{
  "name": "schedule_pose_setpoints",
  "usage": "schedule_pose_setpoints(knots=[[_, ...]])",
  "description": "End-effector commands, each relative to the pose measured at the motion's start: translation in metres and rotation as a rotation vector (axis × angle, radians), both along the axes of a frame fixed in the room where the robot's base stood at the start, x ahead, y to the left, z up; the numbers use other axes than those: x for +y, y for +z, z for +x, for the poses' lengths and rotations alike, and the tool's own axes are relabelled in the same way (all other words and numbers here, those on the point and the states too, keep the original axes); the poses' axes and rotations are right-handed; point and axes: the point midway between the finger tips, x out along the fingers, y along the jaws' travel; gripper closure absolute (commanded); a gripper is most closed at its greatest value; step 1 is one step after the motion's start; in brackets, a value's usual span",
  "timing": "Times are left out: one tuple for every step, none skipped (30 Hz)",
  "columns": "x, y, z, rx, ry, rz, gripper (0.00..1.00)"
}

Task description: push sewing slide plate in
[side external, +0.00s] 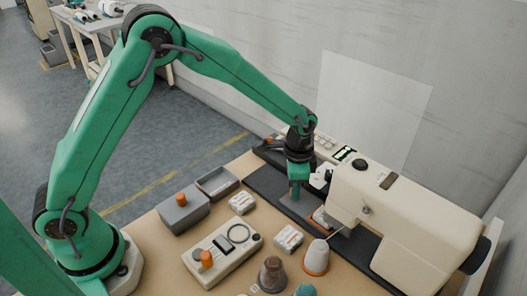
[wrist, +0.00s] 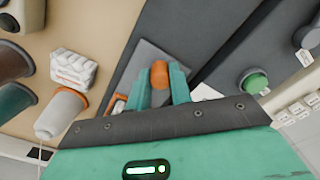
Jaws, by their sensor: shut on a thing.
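The slide plate is a flat grey plate (wrist: 150,58) with an upright orange knob (wrist: 159,74) in the wrist view. It lies on the dark bed (wrist: 215,40) beside the sewing machine. My gripper (wrist: 162,85) is shut on the orange knob, with one green finger on each side. In the side view my gripper (side external: 297,194) points down over the grey plate (side external: 292,207), left of the cream sewing machine (side external: 410,213). The knob is hidden there by the fingers. How far the plate sits in its slot cannot be told.
Thread cones, including a white one (side external: 317,257), and white wadding packs (side external: 288,238) stand close in front of the bed. A control box (side external: 222,252), a grey box (side external: 180,212) and a tray (side external: 217,181) are to the left. The wall is behind.

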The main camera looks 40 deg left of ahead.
Motion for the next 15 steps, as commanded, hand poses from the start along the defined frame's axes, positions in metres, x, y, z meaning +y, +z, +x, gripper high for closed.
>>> schedule_pose_setpoints(knots=[[-0.001, 0.0, 0.0, -0.001, 0.0, -0.001, 1.0], [-0.002, 0.0, 0.0, -0.001, -0.001, -0.001, 1.0], [-0.004, 0.0, 0.0, -0.001, -0.001, -0.001, 1.0], [-0.007, 0.0, 0.0, -0.001, -0.001, -0.001, 1.0], [-0.01, 0.0, 0.0, -0.001, -0.002, -0.001, 1.0], [-0.015, 0.0, 0.001, -0.001, -0.003, 0.0, 1.0], [-0.02, 0.0, 0.001, -0.002, -0.004, -0.001, 1.0], [-0.025, 0.001, 0.001, -0.003, -0.003, -0.001, 1.0], [-0.031, 0.001, 0.001, -0.003, -0.004, -0.001, 1.0], [-0.035, 0.0, 0.001, -0.003, -0.004, -0.001, 1.0], [-0.039, 0.001, 0.001, -0.003, -0.003, -0.001, 1.0], [-0.043, 0.001, 0.001, -0.003, -0.002, -0.001, 1.0], [-0.045, 0.001, 0.001, -0.003, -0.002, -0.001, 1.0], [-0.047, 0.001, 0.001, -0.002, -0.002, -0.001, 1.0], [-0.048, 0.001, 0.001, -0.003, -0.001, -0.001, 1.0]])
